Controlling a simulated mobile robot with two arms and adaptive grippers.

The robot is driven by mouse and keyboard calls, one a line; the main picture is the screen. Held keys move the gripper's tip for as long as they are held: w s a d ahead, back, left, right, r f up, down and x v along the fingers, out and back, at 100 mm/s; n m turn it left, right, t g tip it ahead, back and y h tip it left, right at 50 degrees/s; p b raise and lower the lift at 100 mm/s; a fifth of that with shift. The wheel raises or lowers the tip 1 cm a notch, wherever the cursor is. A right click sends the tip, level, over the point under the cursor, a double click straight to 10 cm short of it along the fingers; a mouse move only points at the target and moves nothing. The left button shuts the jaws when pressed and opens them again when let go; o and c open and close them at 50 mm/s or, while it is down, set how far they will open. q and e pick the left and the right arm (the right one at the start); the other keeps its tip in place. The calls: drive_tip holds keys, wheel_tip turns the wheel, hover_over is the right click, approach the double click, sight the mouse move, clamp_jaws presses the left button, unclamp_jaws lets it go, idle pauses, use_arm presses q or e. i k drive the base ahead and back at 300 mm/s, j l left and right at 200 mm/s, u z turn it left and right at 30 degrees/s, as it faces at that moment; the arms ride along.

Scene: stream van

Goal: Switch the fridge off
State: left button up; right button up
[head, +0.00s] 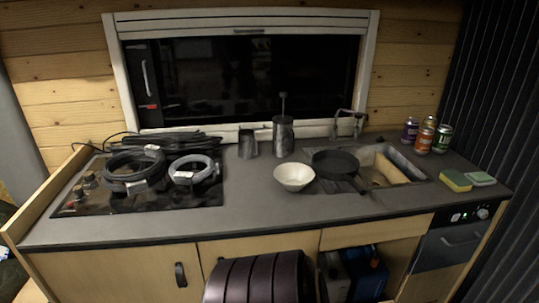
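The fridge (446,256) is built into the right end of the counter, below the worktop, with a dark grey front and a recessed handle. Its black control strip (470,216) runs along the top edge, with a light switch-like spot on the left, a small green light in the middle and a round knob (483,213) on the right. The fridge front looks closed. The switch position is too small to tell. Neither of my grippers is in view.
On the counter (250,217) are a hob with coiled hoses (135,170), a white bowl (294,177), a dark pan (335,163), cans (424,140) and sponges (456,181). A dark ribbed rounded object (255,281) and a blue item (365,271) are low in front.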

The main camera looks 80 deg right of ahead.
sight(456, 217)
drive_tip(key=z, duration=4.1)
